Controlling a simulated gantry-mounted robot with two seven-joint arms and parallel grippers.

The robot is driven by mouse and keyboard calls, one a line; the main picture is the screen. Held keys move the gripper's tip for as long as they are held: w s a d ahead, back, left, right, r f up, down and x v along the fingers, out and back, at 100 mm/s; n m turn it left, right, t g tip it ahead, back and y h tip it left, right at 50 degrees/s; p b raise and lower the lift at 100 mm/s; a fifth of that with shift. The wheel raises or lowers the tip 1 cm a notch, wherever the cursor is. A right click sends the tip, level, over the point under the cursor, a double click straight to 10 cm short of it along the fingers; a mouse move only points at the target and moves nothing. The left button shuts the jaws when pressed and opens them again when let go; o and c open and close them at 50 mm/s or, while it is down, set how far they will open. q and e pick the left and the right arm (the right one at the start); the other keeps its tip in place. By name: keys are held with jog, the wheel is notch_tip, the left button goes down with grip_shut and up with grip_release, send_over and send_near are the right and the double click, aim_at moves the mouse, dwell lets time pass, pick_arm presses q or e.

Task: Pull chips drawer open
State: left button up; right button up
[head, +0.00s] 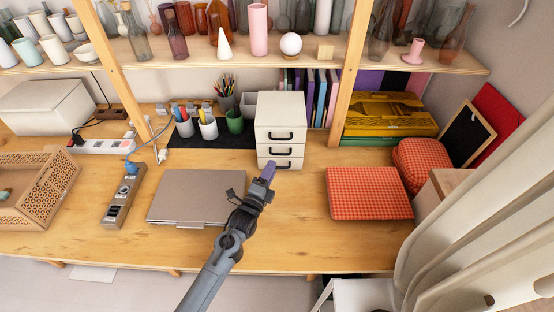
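A small cream cabinet (281,105) with drawers stands at the middle back of the table. Its front has three drawers: a top one (271,127), a middle one (268,147) and a bottom one (291,161). Each has a black handle, and all look closed. No label shows which one is for chips. My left gripper (268,172) reaches up from below to the front of the bottom drawer, beside its handle. Its purple tip overlaps the drawer's lower left, and I cannot tell whether it touches. The fingers are too small to judge. My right gripper is not in view.
A closed laptop (195,196) lies left of my arm, beside a power strip (124,194). A red checked box (368,193) lies to the right. Pen cups (208,128) stand left of the cabinet. Bare table lies before the cabinet.

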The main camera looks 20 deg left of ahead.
pick_arm(q)
jog(key=w+r+b, duration=0.1)
jog(key=w, duration=0.5)
jog(key=shift+d, duration=0.15)
grip_shut()
dwell(1.4)
